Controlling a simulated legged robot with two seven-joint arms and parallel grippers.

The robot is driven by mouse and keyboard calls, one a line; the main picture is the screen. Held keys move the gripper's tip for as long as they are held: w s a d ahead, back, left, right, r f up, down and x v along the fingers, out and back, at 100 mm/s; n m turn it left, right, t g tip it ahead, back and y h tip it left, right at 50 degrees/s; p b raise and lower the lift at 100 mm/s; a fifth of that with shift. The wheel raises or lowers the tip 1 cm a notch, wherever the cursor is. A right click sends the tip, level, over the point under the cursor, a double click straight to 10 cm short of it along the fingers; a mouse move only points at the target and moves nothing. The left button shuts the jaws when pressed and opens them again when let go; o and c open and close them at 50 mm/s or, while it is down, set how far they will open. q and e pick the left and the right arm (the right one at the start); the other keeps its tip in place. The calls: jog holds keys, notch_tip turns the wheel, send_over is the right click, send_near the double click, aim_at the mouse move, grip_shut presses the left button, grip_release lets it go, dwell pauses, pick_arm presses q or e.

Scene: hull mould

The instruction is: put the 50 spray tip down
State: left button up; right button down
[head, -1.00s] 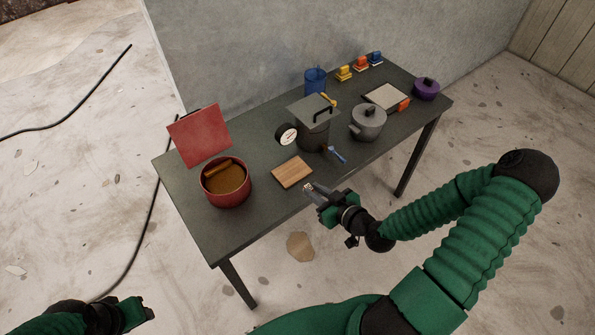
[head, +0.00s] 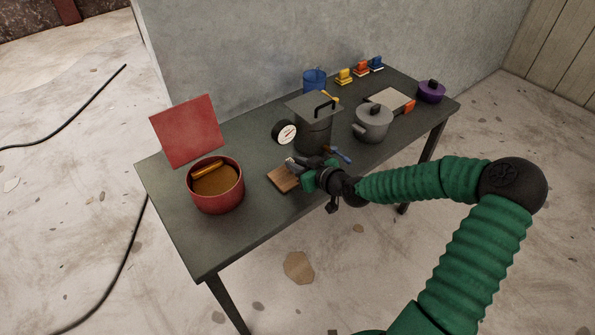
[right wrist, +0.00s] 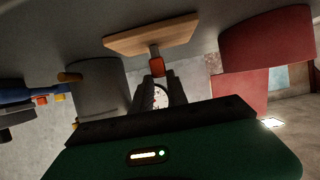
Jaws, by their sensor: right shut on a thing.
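My right gripper (head: 297,165) is over the wooden board (head: 283,179) near the table's front edge. In the right wrist view its fingers (right wrist: 155,94) are shut on a small orange-red piece with a grey stem, the spray tip (right wrist: 157,67). The stem points at the wooden board, which also shows there (right wrist: 152,36). I cannot tell whether the tip touches the board. In the head view the tip is too small to make out clearly. My left gripper is out of view.
On the dark table (head: 225,237) a red pot (head: 217,199) stands left of the board. A tall grey pot (head: 313,135) with a round gauge (head: 285,132) stands behind it, and a grey lidded pot (head: 373,124) to the right. A blue-handled tool (head: 341,155) lies close to my gripper.

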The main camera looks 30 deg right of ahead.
jog(key=shift+a, duration=0.55)
jog(key=c, duration=1.7)
grip_release()
jog(key=o, duration=0.4)
jog(key=shift+d+f, duration=0.15)
jog(key=shift+d, duration=0.55)
jog(key=shift+s+a+r, duration=0.1)
jog(key=shift+a+r, duration=0.1)
jog(key=shift+r, duration=0.05)
jog(key=p+v, duration=0.3)
jog(key=v, duration=0.8)
jog(key=s+a+f+n+g, duration=0.1)
jog(key=s+a+f+g, duration=0.7)
jog(key=a+f, duration=0.35)
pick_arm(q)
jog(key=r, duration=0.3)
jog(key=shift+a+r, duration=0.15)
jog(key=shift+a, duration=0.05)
pick_arm(e)
jog(key=s+a+r+m+g+h, duration=0.1)
jog(key=s+a+r+g, duration=0.1)
jog(key=s+a+r, duration=0.3)
jog(key=shift+a+r+m+g, duration=0.4)
jog(key=shift+a+r, duration=0.3)
jog(key=shift+r, duration=0.1)
